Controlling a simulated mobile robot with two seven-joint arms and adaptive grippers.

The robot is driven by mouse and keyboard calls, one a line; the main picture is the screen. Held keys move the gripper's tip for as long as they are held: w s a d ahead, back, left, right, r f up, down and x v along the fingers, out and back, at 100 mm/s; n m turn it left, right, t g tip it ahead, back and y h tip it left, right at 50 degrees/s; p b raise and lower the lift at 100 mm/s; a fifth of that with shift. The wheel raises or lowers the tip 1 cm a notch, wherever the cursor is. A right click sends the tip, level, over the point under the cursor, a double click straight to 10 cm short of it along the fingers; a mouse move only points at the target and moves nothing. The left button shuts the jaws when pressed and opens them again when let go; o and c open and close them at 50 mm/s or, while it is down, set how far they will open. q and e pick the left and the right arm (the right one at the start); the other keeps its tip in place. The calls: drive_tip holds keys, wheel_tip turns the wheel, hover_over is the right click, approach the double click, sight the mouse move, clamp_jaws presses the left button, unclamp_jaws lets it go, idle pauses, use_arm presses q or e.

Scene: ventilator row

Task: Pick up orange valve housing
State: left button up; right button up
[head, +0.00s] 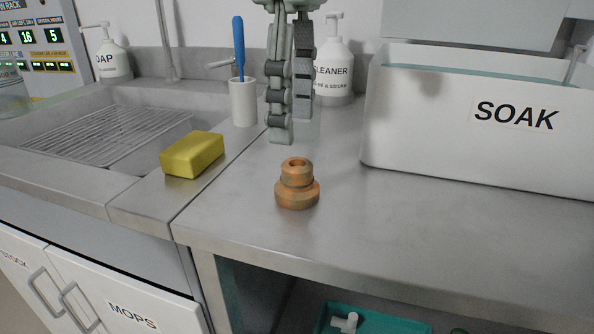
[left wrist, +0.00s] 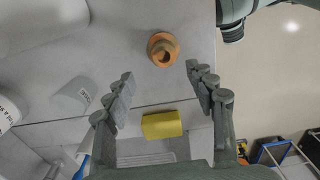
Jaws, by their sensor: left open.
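The orange valve housing (head: 297,185) is a stepped round piece with a hole in its top. It stands upright on the steel counter (head: 400,230), near the counter's front edge. In the left wrist view the housing (left wrist: 163,49) lies beyond the fingertips, between their lines. My left gripper (head: 287,125) hangs fingers down above and behind the housing in the head view. In the left wrist view my left gripper (left wrist: 158,80) has its fingers spread wide with nothing between them. It does not touch the housing.
A yellow sponge (head: 192,155) lies left of the housing by the sink (head: 90,130). A white cup (head: 243,102) with a blue brush and a cleaner bottle (head: 334,70) stand behind. A white SOAK tub (head: 470,140) stands right. The counter around the housing is clear.

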sight(298, 163)
use_arm(q)
drive_tip(key=f, duration=0.3)
drive_tip(key=s+f, duration=0.1)
drive_tip(key=f, duration=0.1)
drive_tip(key=shift+d+f, duration=0.15)
drive_tip(key=shift+f, duration=0.75)
drive_tip(key=c, duration=1.2)
use_arm(e)
drive_tip(key=shift+a+r, duration=0.15)
drive_tip(key=shift+r, duration=0.2)
use_arm(q)
drive_tip(key=shift+w+d+r, duration=0.1)
drive_tip(key=shift+r, duration=0.35)
wheel_tip(298, 163, up, 4)
drive_tip(key=shift+f, duration=0.15)
drive_tip(key=shift+s+a+r+b, duration=0.1)
drive_tip(key=shift+s+a+r, duration=1)
drive_tip(key=shift+s+a, duration=0.3)
drive_tip(key=shift+s+a+r+b, duration=0.1)
drive_tip(key=shift+s+a+r, duration=1.05)
drive_tip(key=shift+s, duration=0.4)
drive_tip(key=shift+s+a+r+b, duration=0.1)
drive_tip(key=shift+s+a+r, duration=0.9)
drive_tip(key=shift+s+a, duration=0.45)
use_arm(e)
drive_tip(key=shift+w+a+r+t, duration=0.1)
drive_tip(key=shift+w+a+t, duration=0.4)
drive_tip(key=shift+w, duration=0.2)
